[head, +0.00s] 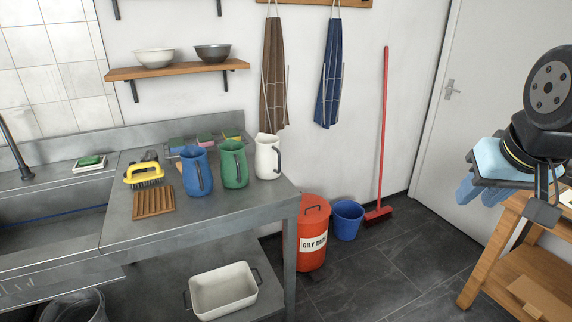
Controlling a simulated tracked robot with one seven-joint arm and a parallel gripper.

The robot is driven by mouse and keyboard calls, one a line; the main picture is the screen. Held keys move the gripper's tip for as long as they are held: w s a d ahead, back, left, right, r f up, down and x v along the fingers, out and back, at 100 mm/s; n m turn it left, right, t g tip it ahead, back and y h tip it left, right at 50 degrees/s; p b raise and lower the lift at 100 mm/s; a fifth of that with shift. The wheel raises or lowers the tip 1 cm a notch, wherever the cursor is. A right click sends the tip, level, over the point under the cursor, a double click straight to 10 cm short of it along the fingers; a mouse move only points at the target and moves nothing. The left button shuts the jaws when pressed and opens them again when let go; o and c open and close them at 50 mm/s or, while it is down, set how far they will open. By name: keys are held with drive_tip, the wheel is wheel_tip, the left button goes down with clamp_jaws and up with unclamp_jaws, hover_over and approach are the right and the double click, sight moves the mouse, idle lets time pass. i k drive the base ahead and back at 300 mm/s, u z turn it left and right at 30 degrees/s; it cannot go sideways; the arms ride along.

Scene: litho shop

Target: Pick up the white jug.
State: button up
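The white jug (268,157) stands upright at the right end of the steel counter (240,208). Its dark handle faces right and its spout is at the upper left. A green jug (233,164) stands close to its left, and a blue jug (196,172) stands left of that. My gripper (482,192) is at the right side of the view, above the wooden bench and well apart from the jugs. Its blue parts point downward. The angle does not show whether its fingers are open or shut, and I see nothing clearly held.
A yellow brush (144,175), a wooden rack (153,204) and a tray of sponges (206,138) share the counter. A shelf with bowls (180,70) hangs above. A red bin (313,235), blue bucket (346,220) and red broom (382,140) stand right of the counter. Open floor (400,270) lies before the wooden bench (500,250).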

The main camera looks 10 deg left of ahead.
sight(268, 162)
drive_tip(key=u, duration=0.2)
drive_tip(key=i, duration=0.85)
drive_tip(key=z, duration=0.1)
